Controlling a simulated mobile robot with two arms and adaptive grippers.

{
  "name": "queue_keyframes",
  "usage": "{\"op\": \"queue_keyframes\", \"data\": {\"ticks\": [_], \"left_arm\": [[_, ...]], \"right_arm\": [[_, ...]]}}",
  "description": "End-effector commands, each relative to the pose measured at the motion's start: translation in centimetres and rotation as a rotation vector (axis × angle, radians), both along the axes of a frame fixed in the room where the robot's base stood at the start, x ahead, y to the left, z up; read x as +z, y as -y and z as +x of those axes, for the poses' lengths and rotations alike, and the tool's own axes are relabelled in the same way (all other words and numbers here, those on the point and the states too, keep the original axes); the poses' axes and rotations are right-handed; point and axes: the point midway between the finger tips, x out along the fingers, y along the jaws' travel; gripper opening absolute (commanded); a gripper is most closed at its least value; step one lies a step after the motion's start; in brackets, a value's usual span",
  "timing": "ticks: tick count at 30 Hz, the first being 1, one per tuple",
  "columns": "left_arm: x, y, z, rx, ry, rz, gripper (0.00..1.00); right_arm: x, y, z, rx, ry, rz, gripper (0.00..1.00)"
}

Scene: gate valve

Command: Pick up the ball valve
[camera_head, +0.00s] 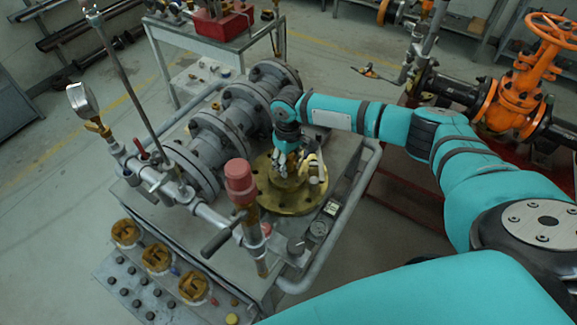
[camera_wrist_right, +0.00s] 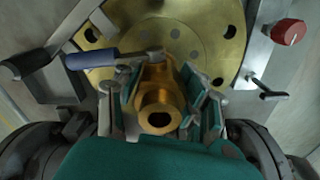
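The ball valve (camera_wrist_right: 158,108) is a brass body with an open round end facing the right wrist camera. A lever with a blue grip (camera_wrist_right: 92,57) reaches left in that view, above a brass flange disc. My right gripper (camera_wrist_right: 160,88) has its fingers on both sides of the brass body; I cannot tell whether they press on it. In the head view my right gripper (camera_head: 298,165) points down over the brass flange (camera_head: 290,192), and the valve is mostly hidden by the fingers. My left gripper is not in view.
Large grey flanged pipes (camera_head: 225,130) stand beside the gripper on the table. A red-capped fitting (camera_head: 240,180) and a pressure gauge (camera_head: 84,98) rise nearby. A red knob (camera_wrist_right: 288,33) lies at the wrist view's upper right. An orange gate valve (camera_head: 520,85) stands far right.

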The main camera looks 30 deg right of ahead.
Motion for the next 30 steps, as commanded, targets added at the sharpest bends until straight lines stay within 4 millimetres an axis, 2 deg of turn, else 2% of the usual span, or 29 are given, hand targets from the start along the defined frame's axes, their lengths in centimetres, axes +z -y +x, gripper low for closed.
{"op": "queue_keyframes", "data": {"ticks": [1, 6, 18, 22, 30], "left_arm": [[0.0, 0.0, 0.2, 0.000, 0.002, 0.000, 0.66], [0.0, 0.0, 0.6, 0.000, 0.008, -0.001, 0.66], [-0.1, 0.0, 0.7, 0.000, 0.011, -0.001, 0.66], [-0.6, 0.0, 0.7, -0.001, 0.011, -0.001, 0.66], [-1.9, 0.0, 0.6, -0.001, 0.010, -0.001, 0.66]], "right_arm": [[0.0, 0.0, 0.0, 0.000, 0.001, 0.000, 0.20], [0.0, 0.0, 0.0, 0.000, 0.001, 0.000, 0.00], [0.6, 0.0, 0.1, 0.000, 0.004, 0.002, 0.00], [2.3, -0.1, 0.2, 0.001, 0.006, 0.003, 0.00], [7.5, 0.0, 0.2, 0.001, 0.007, 0.002, 0.00]]}}
